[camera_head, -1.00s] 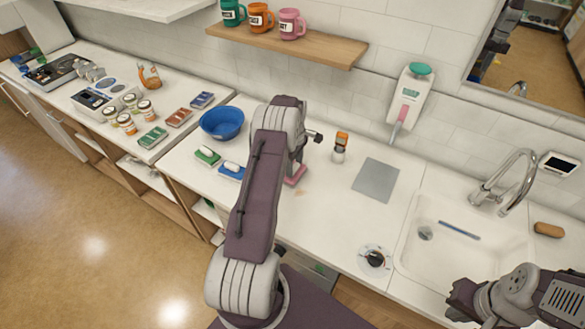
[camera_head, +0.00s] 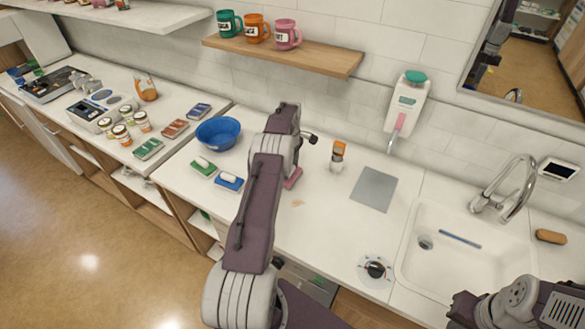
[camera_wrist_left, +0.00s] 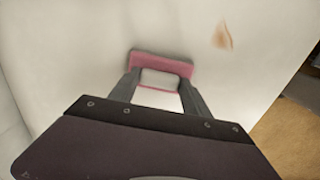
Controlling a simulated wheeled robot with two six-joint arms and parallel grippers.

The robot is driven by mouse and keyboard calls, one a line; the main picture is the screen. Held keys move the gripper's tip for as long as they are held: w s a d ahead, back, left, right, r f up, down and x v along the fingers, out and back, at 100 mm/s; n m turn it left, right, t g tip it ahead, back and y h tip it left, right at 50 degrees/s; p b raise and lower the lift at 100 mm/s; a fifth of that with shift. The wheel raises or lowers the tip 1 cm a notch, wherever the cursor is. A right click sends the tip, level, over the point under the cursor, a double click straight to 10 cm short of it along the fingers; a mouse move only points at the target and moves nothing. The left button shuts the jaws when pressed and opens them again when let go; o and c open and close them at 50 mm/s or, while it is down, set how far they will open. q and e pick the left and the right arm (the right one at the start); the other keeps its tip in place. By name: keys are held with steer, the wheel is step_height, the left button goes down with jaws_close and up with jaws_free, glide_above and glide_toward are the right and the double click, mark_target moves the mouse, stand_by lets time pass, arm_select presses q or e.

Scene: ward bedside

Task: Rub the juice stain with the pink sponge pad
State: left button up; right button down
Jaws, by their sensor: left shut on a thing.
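The pink sponge pad (camera_head: 293,178) shows beside my left arm in the head view. In the left wrist view the pad (camera_wrist_left: 175,64) lies across the fingertips of my left gripper (camera_wrist_left: 160,79), which is shut on it. The juice stain (camera_head: 298,203) is a small tan-brown smear on the white counter, a little nearer the front edge than the pad. In the left wrist view the stain (camera_wrist_left: 222,38) is right of the pad and apart from it. I cannot tell whether the pad touches the counter. My right gripper (camera_head: 461,307) is at the lower right; its jaw opening is unclear.
Green (camera_head: 203,166) and blue (camera_head: 229,182) sponge pads lie left of my arm, below a blue bowl (camera_head: 218,133). An orange-topped bottle (camera_head: 338,156), a grey mat (camera_head: 374,189) and a dial (camera_head: 375,269) are to the right. The sink (camera_head: 445,243) is further right.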

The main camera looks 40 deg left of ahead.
arm_select(q)
steer(key=s, duration=0.1)
steer(key=s+p, duration=0.1)
steer(key=s, duration=0.1)
steer(key=shift+d+r, duration=0.15)
steer(key=shift+d, duration=0.05)
steer(key=shift+s+d+f+p, duration=0.15)
steer(key=shift+s+p, duration=0.15)
steer(key=shift+s, duration=0.95)
steer(key=shift+s+d+f+p, duration=0.15)
steer(key=shift+s+p, duration=0.1)
steer(key=shift+s, duration=1)
steer(key=shift+s+d+r+p, duration=0.1)
steer(key=shift+s+p, duration=0.15)
steer(key=shift+s, duration=0.75)
steer(key=shift+s+d+r+p, duration=0.1)
steer(key=shift+s+p, duration=0.15)
steer(key=shift+s, duration=0.75)
steer(key=shift+w, duration=0.1)
step_height(320, 180, up, 6)
steer(key=p, duration=0.4)
steer(key=shift+p, duration=0.3)
